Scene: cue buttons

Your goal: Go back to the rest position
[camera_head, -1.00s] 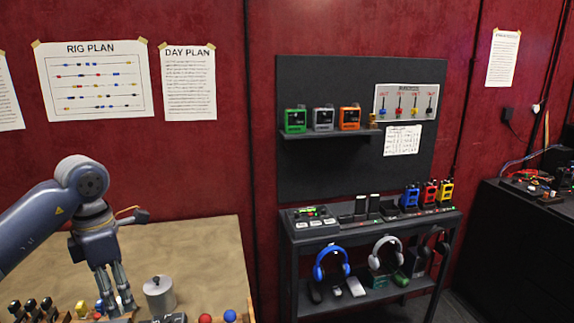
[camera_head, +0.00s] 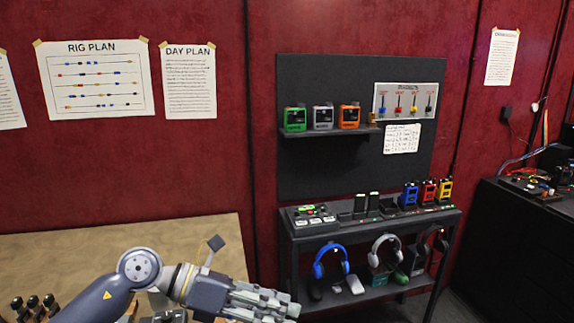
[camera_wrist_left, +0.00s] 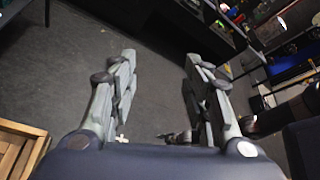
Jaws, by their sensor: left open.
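My left gripper (camera_head: 262,300) is low in the middle of the head view, in front of the tan table (camera_head: 120,246). Its arm comes in from the lower left and it points right. In the left wrist view its two fingers (camera_wrist_left: 158,95) are spread apart with nothing between them. Dark floor (camera_wrist_left: 150,75) shows beyond the fingers. My right gripper is in neither view.
A black shelf stand (camera_head: 375,225) holds radios (camera_head: 427,193) and headphones (camera_head: 330,262), right of the gripper. A dark cabinet (camera_head: 530,250) stands at far right. Dark handles (camera_head: 33,304) stand at the table's left. A wooden crate (camera_wrist_left: 20,150) shows in the wrist view.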

